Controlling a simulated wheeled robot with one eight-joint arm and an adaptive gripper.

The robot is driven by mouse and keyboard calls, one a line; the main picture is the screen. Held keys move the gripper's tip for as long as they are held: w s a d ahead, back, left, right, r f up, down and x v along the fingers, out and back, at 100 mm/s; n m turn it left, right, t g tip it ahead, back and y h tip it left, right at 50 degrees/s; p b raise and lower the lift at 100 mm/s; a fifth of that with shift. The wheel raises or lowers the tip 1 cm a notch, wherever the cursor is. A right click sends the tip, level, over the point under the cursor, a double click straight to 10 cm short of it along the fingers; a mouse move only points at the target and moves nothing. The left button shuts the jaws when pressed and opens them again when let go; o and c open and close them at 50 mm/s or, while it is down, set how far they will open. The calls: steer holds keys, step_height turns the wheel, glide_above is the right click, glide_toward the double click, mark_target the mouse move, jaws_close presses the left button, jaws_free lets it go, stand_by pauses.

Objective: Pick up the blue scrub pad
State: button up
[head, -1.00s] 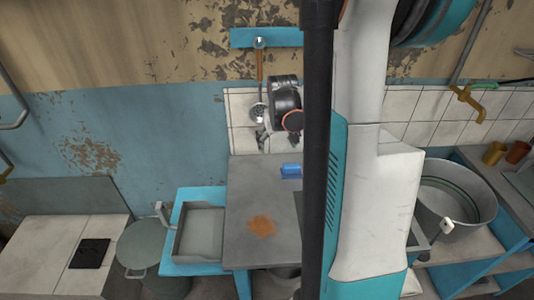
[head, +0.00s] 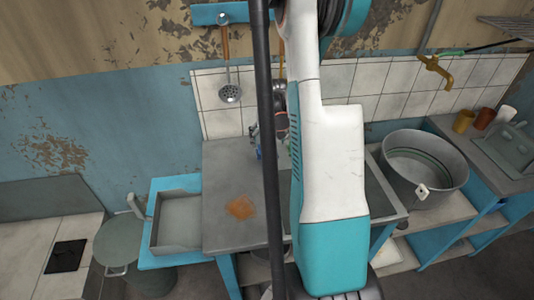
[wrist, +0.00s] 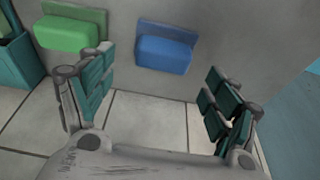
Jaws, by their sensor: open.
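The blue scrub pad (wrist: 163,54) sits on the grey counter surface and shows whole in the wrist view, in the upper middle. In the head view a small part of the blue pad (head: 259,154) shows near the counter's back edge, mostly hidden by my gripper and arm. My gripper (wrist: 158,66) is open and empty. In the wrist view its left finger stands left of the blue pad and its right finger to the right of it, with the pad in the gap beyond the fingertips.
A green pad (wrist: 72,35) lies left of the blue one, close to my left finger. White wall tiles (wrist: 135,112) show behind. In the head view, a ladle (head: 230,93) hangs on the wall, a grey tray (head: 178,222) stands left and a metal tub (head: 425,170) right.

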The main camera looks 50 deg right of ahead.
mark_target(267, 146)
steer(key=b+x, duration=0.2)
steer(key=x, duration=0.3)
steer(key=shift+w+a+f, duration=0.1)
steer(key=shift+a, duration=0.05)
steer(key=c, duration=1.1)
